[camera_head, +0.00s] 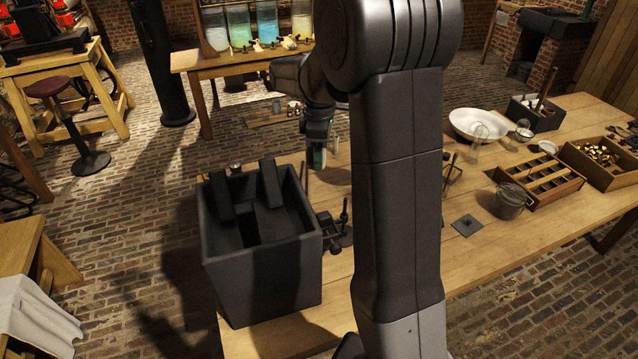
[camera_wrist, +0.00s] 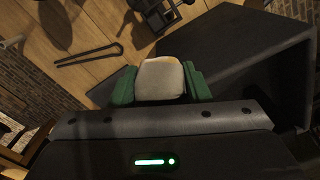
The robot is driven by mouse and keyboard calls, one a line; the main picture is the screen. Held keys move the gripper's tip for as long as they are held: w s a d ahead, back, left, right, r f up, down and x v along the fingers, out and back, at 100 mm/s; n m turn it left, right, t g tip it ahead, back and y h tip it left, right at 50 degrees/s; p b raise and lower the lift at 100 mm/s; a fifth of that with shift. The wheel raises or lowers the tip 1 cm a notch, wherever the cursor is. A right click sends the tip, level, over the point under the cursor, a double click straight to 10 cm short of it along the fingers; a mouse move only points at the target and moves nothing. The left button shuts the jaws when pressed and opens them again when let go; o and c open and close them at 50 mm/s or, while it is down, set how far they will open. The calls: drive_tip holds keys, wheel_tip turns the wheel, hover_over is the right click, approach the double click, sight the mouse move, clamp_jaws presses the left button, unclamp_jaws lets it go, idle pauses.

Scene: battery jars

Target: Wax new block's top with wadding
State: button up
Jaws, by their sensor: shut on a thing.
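My gripper (camera_head: 318,152), with green fingers, is above the table's far-left part, just beyond the large dark box (camera_head: 262,280). In the wrist view my gripper (camera_wrist: 162,84) is shut on a cream-white pad of wadding (camera_wrist: 161,77); the pad sits between the green fingers. The dark box also shows at the right of the wrist view (camera_wrist: 262,62). Dark upright blocks (camera_head: 271,183) and (camera_head: 221,196) stand at the box's open top. I cannot tell which block is the new one. The wadding is apart from the blocks.
A black clamp-like device (camera_head: 338,232) stands beside the box. Farther right on the wooden table are a white bowl (camera_head: 470,123), a grey pot (camera_head: 511,201), a compartment tray (camera_head: 541,187) and a crate of brass pieces (camera_head: 601,163). My arm hides the table's middle.

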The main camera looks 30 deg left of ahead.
wheel_tip(320, 180, down, 11)
drive_tip(key=b, duration=0.8)
hover_over(320, 218)
drive_tip(key=shift+w+a+f, duration=0.1)
drive_tip(key=shift+f, duration=1.45)
drive_tip(key=shift+w+a+f, duration=0.1)
drive_tip(key=shift+f, duration=1.4)
drive_tip(key=shift+f+b, duration=0.45)
drive_tip(key=shift+f, duration=0.55)
drive_tip(key=shift+w+d+r, duration=0.1)
drive_tip(key=shift+d, duration=0.05)
drive_tip(key=w+d, duration=0.2)
drive_tip(key=w, duration=0.1)
drive_tip(key=shift+d, duration=0.15)
drive_tip(key=shift+s+a, duration=0.45)
drive_tip(key=shift+s, duration=0.2)
drive_tip(key=shift+s+a, duration=0.45)
drive_tip(key=shift+s, duration=0.2)
drive_tip(key=shift+s+a+f, duration=0.2)
drive_tip(key=shift+s+a, duration=0.05)
drive_tip(key=shift+s, duration=0.15)
drive_tip(key=shift+c, duration=0.4)
